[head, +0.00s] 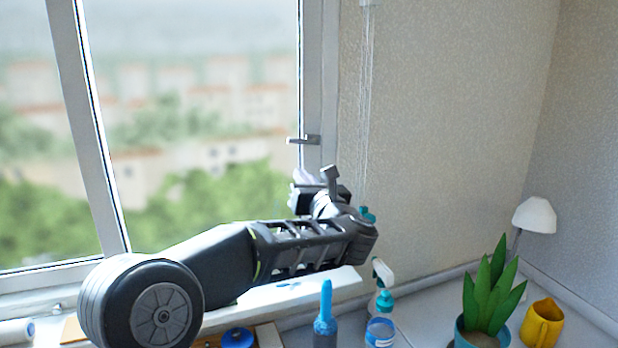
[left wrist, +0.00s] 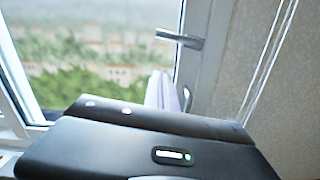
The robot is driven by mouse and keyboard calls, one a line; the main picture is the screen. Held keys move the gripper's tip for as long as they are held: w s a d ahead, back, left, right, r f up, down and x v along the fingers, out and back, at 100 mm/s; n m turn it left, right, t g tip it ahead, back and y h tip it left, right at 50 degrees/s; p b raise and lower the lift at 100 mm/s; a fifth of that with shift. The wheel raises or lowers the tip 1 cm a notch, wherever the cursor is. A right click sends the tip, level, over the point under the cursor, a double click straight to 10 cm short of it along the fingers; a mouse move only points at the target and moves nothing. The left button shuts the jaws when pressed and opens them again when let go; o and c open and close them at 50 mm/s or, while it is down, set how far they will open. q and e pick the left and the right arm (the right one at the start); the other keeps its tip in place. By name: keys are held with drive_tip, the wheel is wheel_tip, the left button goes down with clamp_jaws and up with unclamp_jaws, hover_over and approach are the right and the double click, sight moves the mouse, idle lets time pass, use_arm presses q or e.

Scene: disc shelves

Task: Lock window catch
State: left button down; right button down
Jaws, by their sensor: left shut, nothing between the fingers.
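The window catch (head: 303,140) is a grey lever handle on the right side of the window frame (head: 318,70). It lies roughly level, pointing left over the glass. It also shows in the left wrist view (left wrist: 180,39), above the gripper body. My left gripper (head: 305,183) is just below the catch and apart from it. Its fingers (left wrist: 162,90) point up toward the frame in the left wrist view and look closed and empty. The wrist hides part of the lower frame. My right gripper is in neither view.
Thin blind cords (head: 367,100) hang right of the window. The wall beyond them is bare.

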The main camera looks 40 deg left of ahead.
sight(303, 140)
use_arm(q)
drive_tip(key=w+a+r+p, duration=0.1)
drive_tip(key=r+p, duration=0.1)
drive_tip(key=w+a+r+p, duration=0.1)
drive_tip(key=w+a+r, duration=0.1)
drive_tip(key=shift+a+p, duration=0.1)
drive_tip(key=shift+p, duration=0.25)
